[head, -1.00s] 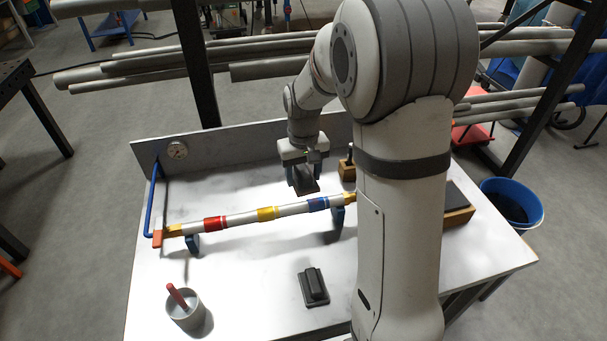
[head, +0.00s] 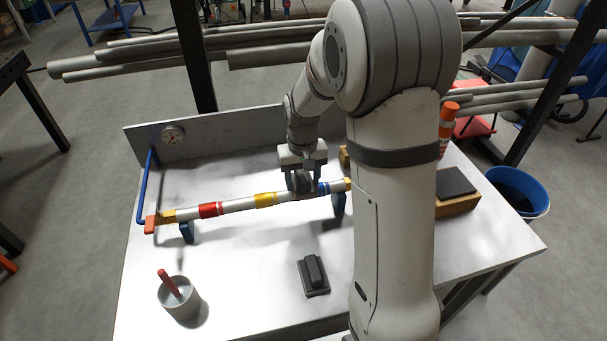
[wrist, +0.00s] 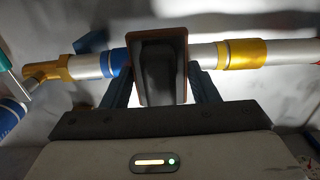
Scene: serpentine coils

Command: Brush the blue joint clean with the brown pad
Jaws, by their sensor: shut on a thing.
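A pale pipe (head: 236,205) lies across the bench on blue supports, with red, yellow and blue joints. The blue joint (head: 322,188) is toward its right end; in the wrist view the blue joint (wrist: 113,62) is just left of the pad. My gripper (head: 301,176) is shut on the dark handle of the brown pad (wrist: 137,72), over the pipe between the blue joint and the yellow joint (head: 265,199). The pad's left edge is beside or slightly over the blue joint's edge; contact is hard to tell. The pad hides the pipe under it.
A black block with a handle (head: 314,277) and a grey cup (head: 182,306) holding a red stick stand in front of the pipe. A wooden block with a dark top (head: 456,203) and an orange-capped bottle (head: 446,130) are at right.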

